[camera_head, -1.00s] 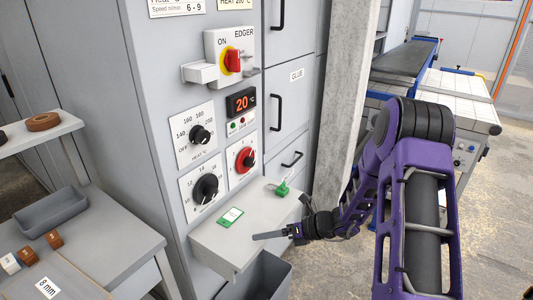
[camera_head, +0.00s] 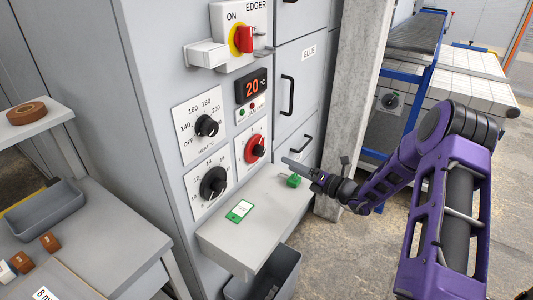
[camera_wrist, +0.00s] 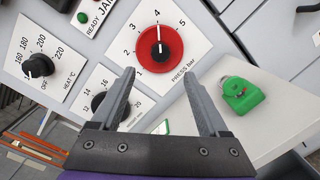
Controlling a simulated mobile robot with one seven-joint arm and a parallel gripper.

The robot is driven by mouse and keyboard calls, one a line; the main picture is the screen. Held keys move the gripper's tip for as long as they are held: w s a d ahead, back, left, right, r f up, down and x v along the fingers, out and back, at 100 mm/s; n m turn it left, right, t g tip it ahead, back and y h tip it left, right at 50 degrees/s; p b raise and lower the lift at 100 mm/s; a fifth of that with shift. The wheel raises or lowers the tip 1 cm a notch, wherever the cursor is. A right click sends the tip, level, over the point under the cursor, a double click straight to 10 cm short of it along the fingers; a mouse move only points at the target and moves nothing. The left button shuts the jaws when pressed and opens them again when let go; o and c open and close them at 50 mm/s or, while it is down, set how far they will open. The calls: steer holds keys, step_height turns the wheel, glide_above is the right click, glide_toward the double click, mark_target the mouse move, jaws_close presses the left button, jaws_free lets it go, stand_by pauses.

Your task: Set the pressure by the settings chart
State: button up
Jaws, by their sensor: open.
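The pressure dial is a red disc with a black knob (camera_head: 256,148) on the grey cabinet panel. In the head view my gripper (camera_head: 285,161) is right of the dial, above the shelf. The settings chart is not seen in the current frames; a small card with a green border (camera_head: 239,211) lies on the shelf, its text unreadable.
The heat knob (camera_head: 206,126) and another black knob (camera_head: 213,183) are left of the pressure dial. A red display (camera_head: 251,86) reads 20. The shelf (camera_head: 225,238) juts out below, carrying a green padlock-like object (camera_wrist: 241,94). A concrete pillar (camera_head: 347,90) stands right.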

mark_target(263, 152)
steer(key=x, duration=1.1)
steer(key=shift+d+f, duration=0.1)
jaws_close()
